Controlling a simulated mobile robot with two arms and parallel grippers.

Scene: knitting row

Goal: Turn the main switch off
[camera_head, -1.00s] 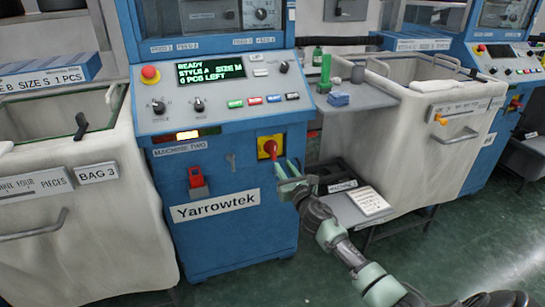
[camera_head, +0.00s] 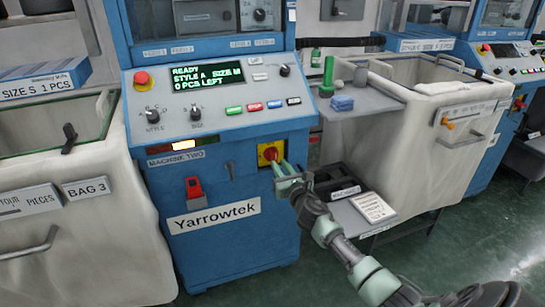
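The main switch (camera_head: 267,151) is a red knob on a yellow plate, on the front of the blue machine labelled Machine Two (camera_head: 225,240). My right gripper (camera_head: 275,162) comes in from the lower right, with its pale green fingers right at the knob. The fingertips overlap the knob's lower part, and I cannot tell whether they grip it or only touch it. The knob's exact angle is partly hidden. The display (camera_head: 207,77) reads READY, STYLE A, SIZE M, 0 PCS LEFT. My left gripper is not in view.
A red emergency button (camera_head: 141,78) and small coloured push buttons sit on the panel above. A red device (camera_head: 193,187) is on the front, left of the switch. A shelf (camera_head: 365,104) and a fabric bin (camera_head: 425,165) stand to the right. Another bin (camera_head: 90,235) is at left.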

